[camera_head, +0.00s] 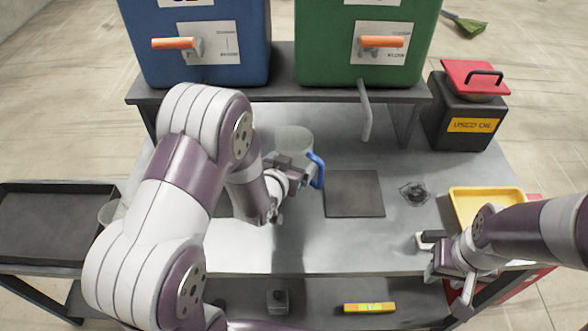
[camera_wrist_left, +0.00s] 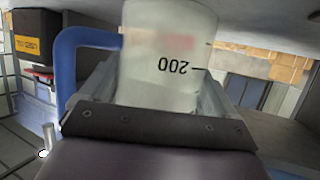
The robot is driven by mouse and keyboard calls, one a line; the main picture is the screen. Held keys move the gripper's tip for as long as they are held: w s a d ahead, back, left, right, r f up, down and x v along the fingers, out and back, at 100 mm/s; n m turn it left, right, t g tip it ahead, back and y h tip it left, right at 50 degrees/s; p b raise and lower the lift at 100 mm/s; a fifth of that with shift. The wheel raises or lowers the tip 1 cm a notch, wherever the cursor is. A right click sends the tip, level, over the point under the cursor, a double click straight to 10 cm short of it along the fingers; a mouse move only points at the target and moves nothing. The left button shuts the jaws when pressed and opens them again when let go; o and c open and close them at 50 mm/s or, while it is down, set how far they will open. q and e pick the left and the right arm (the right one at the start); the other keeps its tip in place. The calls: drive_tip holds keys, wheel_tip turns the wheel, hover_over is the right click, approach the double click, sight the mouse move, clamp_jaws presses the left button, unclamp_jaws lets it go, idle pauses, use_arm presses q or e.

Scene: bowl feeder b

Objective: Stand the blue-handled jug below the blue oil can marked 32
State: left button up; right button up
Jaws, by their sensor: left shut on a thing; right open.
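The clear jug (camera_head: 294,140) with a blue handle (camera_head: 317,170) is in my left gripper (camera_head: 296,172), near the middle of the bench just in front of the raised shelf. It looks upright; I cannot tell whether its base touches the bench. In the left wrist view the jug (camera_wrist_left: 168,60) sits between the fingers, a 200 mark showing. The blue oil can (camera_head: 205,50) stands on the shelf at back left, its orange-handled tap (camera_head: 180,44) left of the jug; its number is cut off at the top. My right gripper (camera_head: 445,270) is open and empty at front right.
A green can (camera_head: 365,45) stands right of the blue one, with a spout (camera_head: 365,110) hanging below. A dark square pad (camera_head: 353,194), yellow tray (camera_head: 485,200) and used-oil box (camera_head: 463,115) lie to the right. Another clear vessel (camera_head: 110,213) is partly hidden by my left arm.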

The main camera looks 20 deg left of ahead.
use_arm(q)
wheel_tip(320, 180, down, 2)
drive_tip(key=shift+s, duration=0.1)
drive_tip(key=shift+w+f, duration=0.2)
drive_tip(key=shift+f, duration=0.2)
drive_tip(key=shift+s+f+b, duration=0.1)
drive_tip(key=shift+f+b, duration=0.05)
drive_tip(key=shift+b, duration=0.15)
drive_tip(key=o, duration=0.9)
